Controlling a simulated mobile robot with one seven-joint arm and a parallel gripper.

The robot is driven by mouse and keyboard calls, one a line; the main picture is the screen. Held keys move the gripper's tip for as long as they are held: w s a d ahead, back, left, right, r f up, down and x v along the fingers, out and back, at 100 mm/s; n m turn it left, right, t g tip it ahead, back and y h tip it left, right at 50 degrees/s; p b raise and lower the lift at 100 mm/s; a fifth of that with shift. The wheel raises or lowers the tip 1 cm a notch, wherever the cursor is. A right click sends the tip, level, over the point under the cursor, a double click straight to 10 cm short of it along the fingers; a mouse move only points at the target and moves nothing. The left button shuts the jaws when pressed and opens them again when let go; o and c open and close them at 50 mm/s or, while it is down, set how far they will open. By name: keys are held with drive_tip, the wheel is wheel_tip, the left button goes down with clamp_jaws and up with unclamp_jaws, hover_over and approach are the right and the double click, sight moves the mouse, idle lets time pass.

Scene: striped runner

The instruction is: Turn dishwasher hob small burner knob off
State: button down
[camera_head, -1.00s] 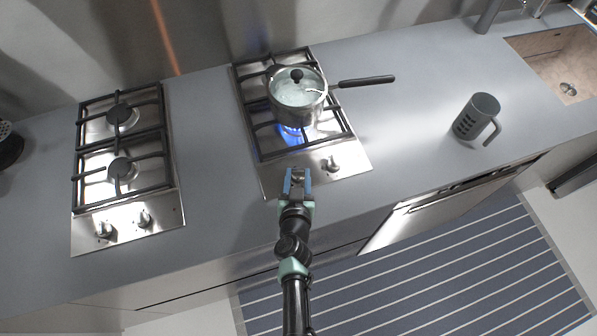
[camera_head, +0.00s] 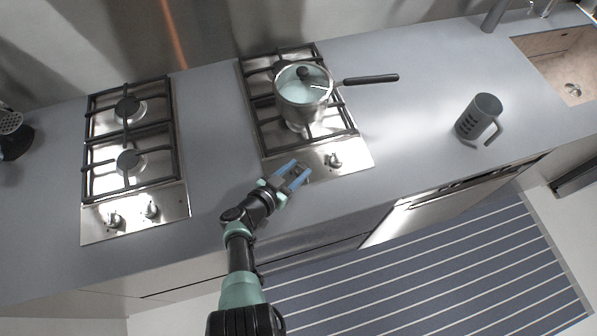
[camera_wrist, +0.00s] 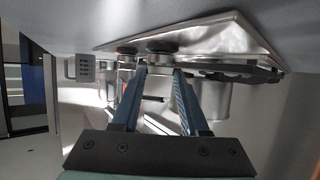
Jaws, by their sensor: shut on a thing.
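The right hob (camera_head: 312,172) is a steel plate with black grates and two knobs at its front. Its right knob (camera_head: 333,160) stands clear. My gripper (camera_head: 295,169) is at the left knob, which its fingers hide in the head view. In the wrist view the two blue fingers (camera_wrist: 158,74) reach up to a round dark knob (camera_wrist: 162,46) and are shut on it. The other knob (camera_wrist: 126,51) is beside it. A steel pot (camera_head: 303,108) with a lid stands on the front burner. No flame shows under it.
A second hob (camera_head: 131,222) with two knobs lies to the left. The pot's dark handle (camera_head: 371,79) points right. A grey mug (camera_head: 478,118) stands on the counter towards the sink (camera_head: 560,65). The counter between hob and mug is clear.

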drive_tip(key=m+g+h+b, duration=0.1)
drive_tip(key=b, duration=0.1)
drive_tip(key=m+g+h+b, duration=0.1)
drive_tip(key=b, duration=0.2)
drive_tip(key=a+f+m+g+h+b, duration=0.1)
drive_tip(key=m+b, duration=0.1)
drive_tip(key=shift+w+g+h, duration=0.3)
drive_tip(key=shift+w, duration=0.1)
drive_tip(key=m+g+b, duration=0.1)
drive_tip(key=b, duration=0.2)
drive_tip(key=m+g+h+b, duration=0.1)
drive_tip(key=b, duration=0.2)
drive_tip(key=shift+w+r+m+g, duration=0.2)
drive_tip(key=shift+m+g, duration=0.1)
drive_tip(key=shift+m, duration=0.1)
drive_tip(key=shift+r+b, duration=0.1)
drive_tip(key=shift+b, duration=0.4)
drive_tip(key=shift+w+r+m+g+h+b, duration=0.1)
drive_tip(key=shift+r+m+g+h+b, duration=0.15)
drive_tip(key=shift+m+g+h+b, duration=0.2)
drive_tip(key=shift+c, duration=2)
unclamp_jaws()
drive_tip(key=shift+d, duration=0.1)
